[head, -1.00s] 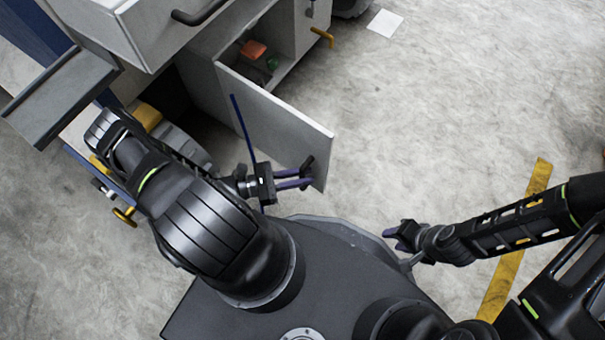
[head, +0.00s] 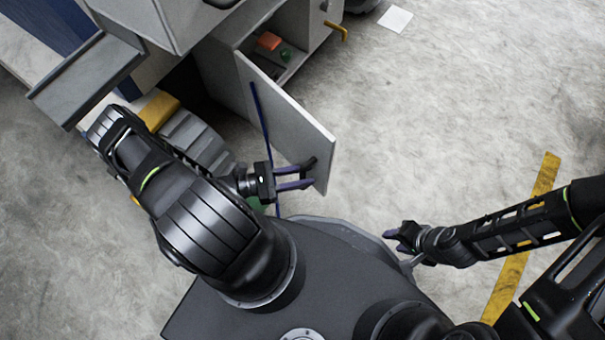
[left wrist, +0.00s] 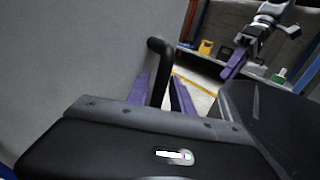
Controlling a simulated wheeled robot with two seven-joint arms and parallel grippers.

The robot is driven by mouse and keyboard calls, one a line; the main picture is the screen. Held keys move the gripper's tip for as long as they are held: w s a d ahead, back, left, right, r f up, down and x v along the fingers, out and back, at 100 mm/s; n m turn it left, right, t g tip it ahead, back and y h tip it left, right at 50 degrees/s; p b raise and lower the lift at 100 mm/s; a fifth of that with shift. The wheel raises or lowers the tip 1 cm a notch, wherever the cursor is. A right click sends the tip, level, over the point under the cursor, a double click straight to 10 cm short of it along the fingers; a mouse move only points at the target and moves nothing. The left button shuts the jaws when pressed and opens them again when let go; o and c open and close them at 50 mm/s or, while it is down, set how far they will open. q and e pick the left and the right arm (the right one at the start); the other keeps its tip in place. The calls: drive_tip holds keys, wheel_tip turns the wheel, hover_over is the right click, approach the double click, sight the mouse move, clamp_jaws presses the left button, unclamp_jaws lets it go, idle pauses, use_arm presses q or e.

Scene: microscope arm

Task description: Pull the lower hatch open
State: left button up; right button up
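The lower hatch (head: 290,125) is a grey door swung out from the cabinet, standing open at an angle. Its black bar handle (head: 309,165) is near the free edge; in the left wrist view the handle (left wrist: 158,75) runs between my purple fingers. My left gripper (head: 300,178) is shut around this handle, the fingers on either side of it. The hatch face fills the left of the left wrist view (left wrist: 70,60). My right gripper (head: 397,236) is empty, its fingers apart, to the right over my base, away from the hatch.
Inside the cabinet lie an orange item (head: 268,41) and a small green item (head: 286,55). A drawer (head: 150,15) juts out above at upper left. Yellow tape (head: 520,250) marks the floor at right.

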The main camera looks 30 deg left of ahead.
use_arm(q)
drive_tip(key=shift+o, duration=0.9)
drive_tip(key=shift+s+a, duration=0.1)
drive_tip(key=p+v, duration=0.1)
drive_tip(key=v, duration=0.6)
drive_tip(key=shift+s+a, duration=0.15)
drive_tip(key=shift+a, duration=0.05)
drive_tip(key=shift+r, duration=0.1)
